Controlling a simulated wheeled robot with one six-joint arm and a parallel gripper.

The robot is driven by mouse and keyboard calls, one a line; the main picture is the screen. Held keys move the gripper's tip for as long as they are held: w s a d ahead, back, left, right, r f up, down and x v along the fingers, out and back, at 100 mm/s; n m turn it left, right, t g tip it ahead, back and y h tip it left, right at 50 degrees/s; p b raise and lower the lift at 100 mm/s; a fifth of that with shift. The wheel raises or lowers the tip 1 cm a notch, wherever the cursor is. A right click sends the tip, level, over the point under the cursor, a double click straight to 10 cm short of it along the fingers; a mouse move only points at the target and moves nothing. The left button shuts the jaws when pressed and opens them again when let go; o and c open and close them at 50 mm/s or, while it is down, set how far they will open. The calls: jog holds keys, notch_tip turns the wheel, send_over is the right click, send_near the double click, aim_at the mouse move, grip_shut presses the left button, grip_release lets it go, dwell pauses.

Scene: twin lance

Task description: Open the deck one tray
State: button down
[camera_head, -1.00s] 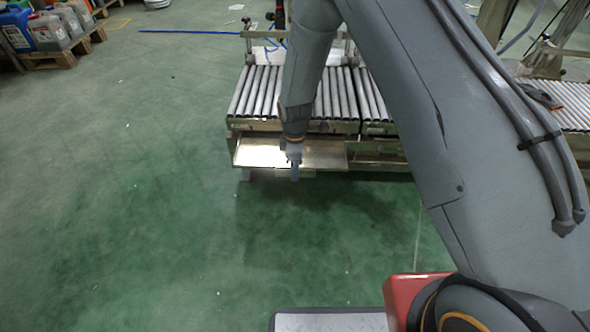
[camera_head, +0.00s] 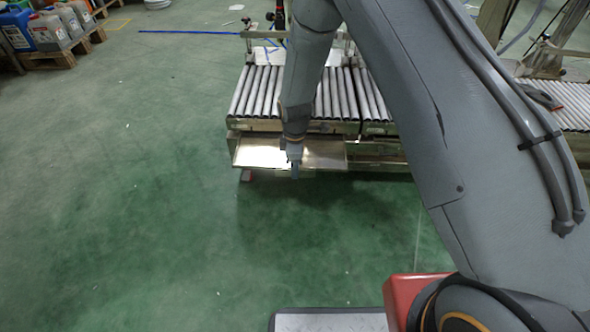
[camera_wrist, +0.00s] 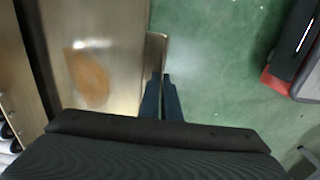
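The deck one tray (camera_head: 258,153) is a flat, shiny metal sheet. It sticks out from under the left roller deck (camera_head: 255,95) toward me, over the green floor. In the wrist view the tray (camera_wrist: 120,40) fills the upper left, with a brownish reflection on it and a raised metal lip (camera_wrist: 157,50) along its outer edge. My gripper (camera_head: 295,176) points down at the tray's front edge. In the wrist view its two dark fingers (camera_wrist: 161,77) are close together with the end of the lip between their tips. They look shut on it; the exact contact is hard to see.
A second roller deck (camera_head: 372,97) adjoins on the right, partly behind my arm. Jugs on a pallet (camera_head: 65,62) stand at the far upper left. A blue strip (camera_head: 185,32) lies on the floor beyond. The floor in front and to the left is clear.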

jog(key=shift+s, duration=0.1)
dwell(0.6)
jog(key=s+p, duration=0.5)
jog(key=s, duration=0.5)
jog(key=shift+a+p, duration=0.15)
jog(key=shift+p, duration=0.2)
jog(key=shift+w, duration=0.1)
jog(key=c, duration=2)
grip_release()
jog(key=shift+r, duration=0.1)
notch_tip(320, 180, up, 8)
jog(key=p, duration=0.1)
jog(key=shift+f+p, duration=0.2)
jog(key=shift+p, duration=0.1)
